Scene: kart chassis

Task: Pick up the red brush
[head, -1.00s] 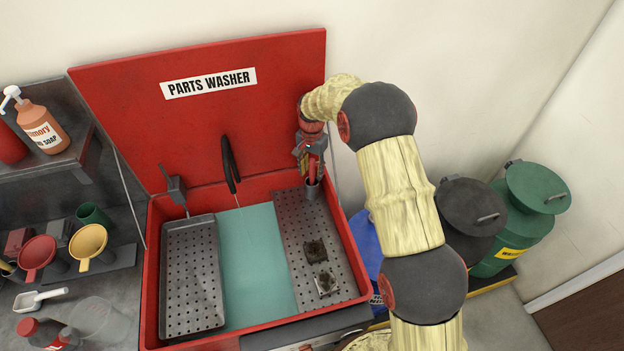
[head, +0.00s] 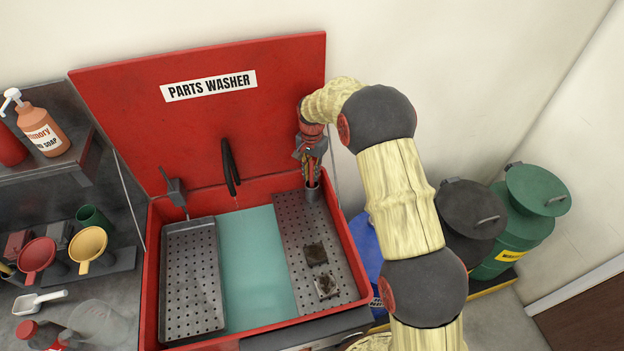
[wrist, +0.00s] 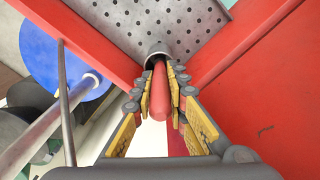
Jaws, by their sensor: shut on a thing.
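The red brush (wrist: 159,92) stands upright in a small grey metal cup (wrist: 157,50) at the back right corner of the parts washer. Only its red handle shows; its lower end is hidden in the cup. My gripper (wrist: 160,88) is shut on the handle, with yellow-padded fingers on both sides of it just above the cup. In the head view my gripper (head: 311,165) is above the cup (head: 312,192), and its fingers hide most of the brush.
The red parts washer (head: 152,290) has a raised lid (head: 200,120) behind my gripper. Two dirty parts (head: 315,254) lie on the right perforated tray (head: 290,225). Lidded drums (head: 535,190) stand at the right.

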